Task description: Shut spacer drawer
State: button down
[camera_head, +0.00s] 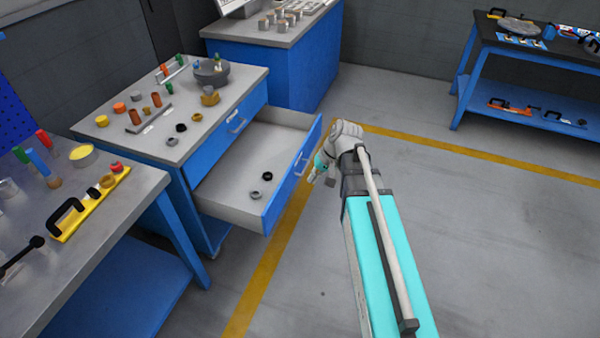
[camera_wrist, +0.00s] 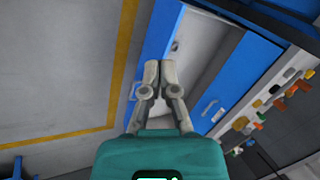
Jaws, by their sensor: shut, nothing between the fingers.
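The spacer drawer (camera_head: 291,182) is pulled far out of the blue cabinet, with a blue front, a grey handle (camera_head: 300,166) and a pale interior. A dark ring (camera_head: 267,176) and a grey ring (camera_head: 255,194) lie inside it. My gripper (camera_head: 314,179) is just outside the drawer front, on its right; contact cannot be told. In the wrist view my gripper (camera_wrist: 160,66) is shut and empty, its fingertips overlapping the drawer front (camera_wrist: 164,25). The handle (camera_wrist: 136,92) shows left of the fingers there, partly hidden.
The cabinet top (camera_head: 205,128) holds several spacers, small parts and a grey round dish (camera_head: 211,72). A workbench (camera_head: 110,225) with tools stands at the left front. A second blue cabinet (camera_head: 270,70) stands behind. The floor (camera_head: 480,230) to the right is clear.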

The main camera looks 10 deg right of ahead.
jog(key=w+f+m+t+y+b, duration=0.15)
jog(key=w+f+y+b, duration=0.25)
jog(key=w+f+b, duration=0.6)
jog(key=m+t+y+b, duration=0.3)
jog(key=t+y+b, duration=0.35)
jog(key=b, duration=2.15)
send_near(296, 161)
jog(key=s+d, duration=0.4)
jog(key=shift+w+d+b, duration=0.2)
jog(key=shift+d+b, duration=0.35)
jog(key=shift+d, duration=0.1)
jog(key=shift+w+a, duration=0.1)
jog(key=shift+a, duration=0.05)
jog(key=x, duration=1.3)
jog(key=shift+w+a+r, duration=0.1)
jog(key=shift+a+r, duration=0.05)
jog(key=shift+a, duration=0.2)
jog(key=shift+w, duration=0.1)
